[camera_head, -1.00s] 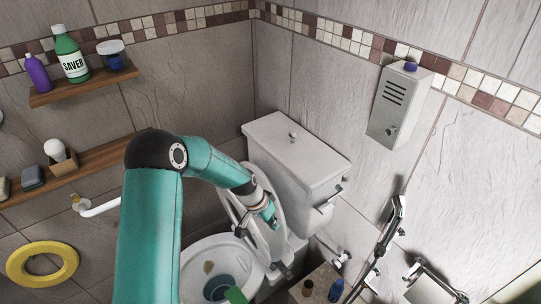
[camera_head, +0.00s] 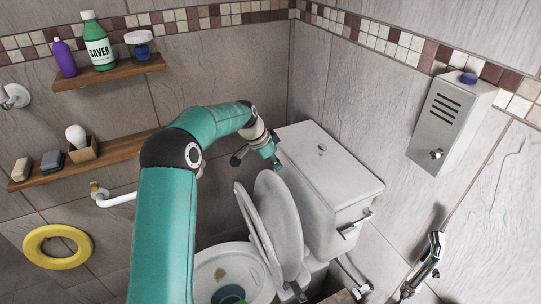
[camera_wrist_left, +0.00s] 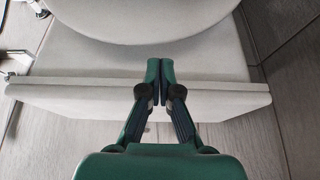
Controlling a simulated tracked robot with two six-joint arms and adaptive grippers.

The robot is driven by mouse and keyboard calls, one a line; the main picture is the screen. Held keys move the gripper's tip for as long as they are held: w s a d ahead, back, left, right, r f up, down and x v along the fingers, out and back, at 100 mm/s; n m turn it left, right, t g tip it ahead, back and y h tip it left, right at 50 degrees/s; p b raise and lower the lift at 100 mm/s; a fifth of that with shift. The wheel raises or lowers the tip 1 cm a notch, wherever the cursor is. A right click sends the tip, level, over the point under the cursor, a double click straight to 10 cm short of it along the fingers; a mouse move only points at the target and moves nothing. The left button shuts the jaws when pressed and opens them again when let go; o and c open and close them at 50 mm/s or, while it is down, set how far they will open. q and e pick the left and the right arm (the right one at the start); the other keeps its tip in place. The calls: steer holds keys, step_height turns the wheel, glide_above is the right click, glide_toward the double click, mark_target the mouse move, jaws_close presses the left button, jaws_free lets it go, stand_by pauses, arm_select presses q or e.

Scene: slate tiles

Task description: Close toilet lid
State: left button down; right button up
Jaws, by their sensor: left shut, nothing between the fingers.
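The white toilet stands in the corner, with its bowl (camera_head: 206,272) at the bottom of the head view. The raised lid (camera_head: 278,215) leans near the cistern (camera_head: 335,190), and the raised seat ring (camera_head: 250,222) stands in front of it. My left gripper (camera_head: 275,163) is shut and empty beside the cistern's left top corner, above and behind the lid. In the left wrist view the closed fingertips (camera_wrist_left: 160,64) are over the cistern top (camera_wrist_left: 80,68), with the lid's curved edge (camera_wrist_left: 145,22) beyond. My right gripper is out of view.
A metal wall box (camera_head: 450,120) and a hand shower (camera_head: 428,262) are at the right. Two wooden shelves with bottles (camera_head: 98,50) and small items are on the left wall. A yellow ring (camera_head: 57,262) hangs lower left. A white pipe (camera_head: 118,200) sticks out beside my arm.

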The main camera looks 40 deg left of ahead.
arm_select(q)
steer(key=shift+p+x, duration=0.3)
steer(key=shift+x, duration=1.7)
